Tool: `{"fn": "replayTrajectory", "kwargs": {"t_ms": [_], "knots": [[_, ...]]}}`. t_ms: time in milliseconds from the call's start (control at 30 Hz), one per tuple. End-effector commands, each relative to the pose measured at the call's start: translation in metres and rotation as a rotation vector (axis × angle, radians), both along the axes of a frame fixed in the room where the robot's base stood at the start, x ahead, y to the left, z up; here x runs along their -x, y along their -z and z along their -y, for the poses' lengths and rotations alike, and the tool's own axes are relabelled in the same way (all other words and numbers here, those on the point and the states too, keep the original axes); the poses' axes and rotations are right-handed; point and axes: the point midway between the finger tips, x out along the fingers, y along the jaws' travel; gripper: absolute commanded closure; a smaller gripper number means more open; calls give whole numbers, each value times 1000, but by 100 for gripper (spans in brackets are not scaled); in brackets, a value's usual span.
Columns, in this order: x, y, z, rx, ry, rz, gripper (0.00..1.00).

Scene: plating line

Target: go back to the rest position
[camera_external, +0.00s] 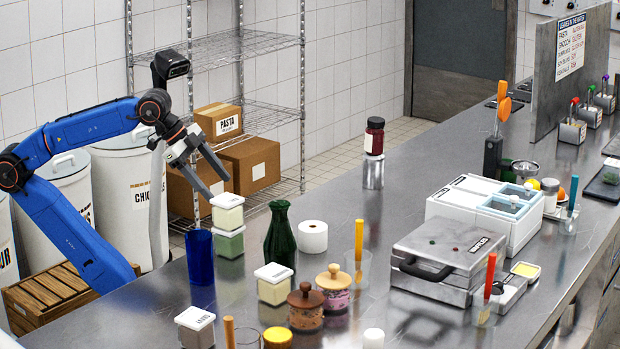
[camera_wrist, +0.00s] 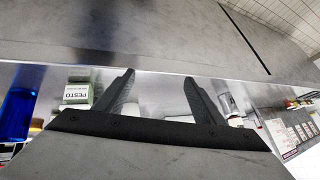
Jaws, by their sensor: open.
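My gripper (camera_external: 205,172) is open and empty in the external view. It hangs in the air above the left end of the steel counter, just above and left of a white-lidded jar (camera_external: 228,213). My blue arm reaches in from the left with its elbow bent. In the wrist view the two dark fingers of my gripper (camera_wrist: 160,85) stand apart with nothing between them. A green jar labelled PESTO (camera_wrist: 78,92) shows left of the fingers there, and a blue cup (camera_wrist: 19,112) shows at the far left.
The blue cup (camera_external: 200,258), a green bottle (camera_external: 279,236) and several jars stand on the counter (camera_external: 385,215) near my gripper. A wire shelf (camera_external: 255,110) with cardboard boxes stands behind it. White bins (camera_external: 125,195) stand behind my arm. A closed grill (camera_external: 445,258) is further right.

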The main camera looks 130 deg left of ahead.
Motion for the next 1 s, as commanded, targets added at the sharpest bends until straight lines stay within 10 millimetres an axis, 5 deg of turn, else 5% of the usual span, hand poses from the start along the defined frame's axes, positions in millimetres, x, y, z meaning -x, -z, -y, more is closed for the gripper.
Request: {"fn": "replayTrajectory", "kwargs": {"t_ms": [333, 700, 1000], "knots": [[-36, 98, 47, 131, 105, -39, 37], [-41, 198, 106, 240, 193, -111, 37], [-34, 237, 128, 274, 220, -143, 37]]}}
